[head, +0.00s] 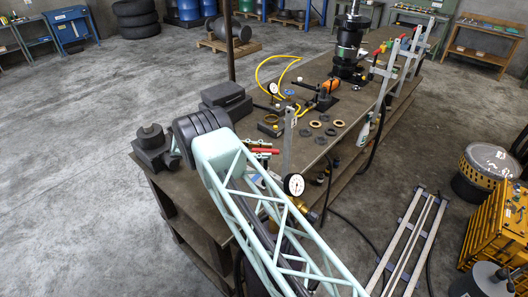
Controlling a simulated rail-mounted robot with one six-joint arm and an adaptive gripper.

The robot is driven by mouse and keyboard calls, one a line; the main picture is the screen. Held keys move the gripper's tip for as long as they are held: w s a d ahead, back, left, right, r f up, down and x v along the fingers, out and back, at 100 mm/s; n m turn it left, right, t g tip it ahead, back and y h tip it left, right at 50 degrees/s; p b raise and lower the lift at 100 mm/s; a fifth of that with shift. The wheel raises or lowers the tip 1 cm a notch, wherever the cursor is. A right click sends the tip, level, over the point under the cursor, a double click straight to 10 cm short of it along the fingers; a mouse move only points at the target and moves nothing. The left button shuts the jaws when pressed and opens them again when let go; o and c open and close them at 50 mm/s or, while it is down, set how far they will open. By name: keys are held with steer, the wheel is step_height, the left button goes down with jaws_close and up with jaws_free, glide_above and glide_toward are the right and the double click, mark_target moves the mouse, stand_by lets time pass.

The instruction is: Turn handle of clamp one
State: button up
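Clamp-like tools with coloured handles show in two places. I cannot make out my gripper's fingers anywhere in the head view.
The long workbench (226,194) holds a dark stacked assembly (349,46), rings (316,124), a dial gauge (293,185), yellow hose (258,76) and dark blocks (224,98). The pale green lattice beam (262,185) crosses the near end. Floor rails (409,243) and a yellow crate (490,232) stand right. Left floor is clear.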

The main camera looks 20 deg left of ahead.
steer(key=shift+o, duration=0.7)
steer(key=shift+f+b, duration=0.1)
steer(key=shift+b, duration=0.55)
steer(key=shift+n+t+y+b, duration=0.4)
steer(key=shift+t+b, duration=0.5)
steer(key=shift+b, duration=1.2)
steer(key=shift+s+n+t+y+b, duration=0.1)
steer(key=shift+n+t+y+b, duration=0.2)
steer(key=shift+n+t+b, duration=0.8)
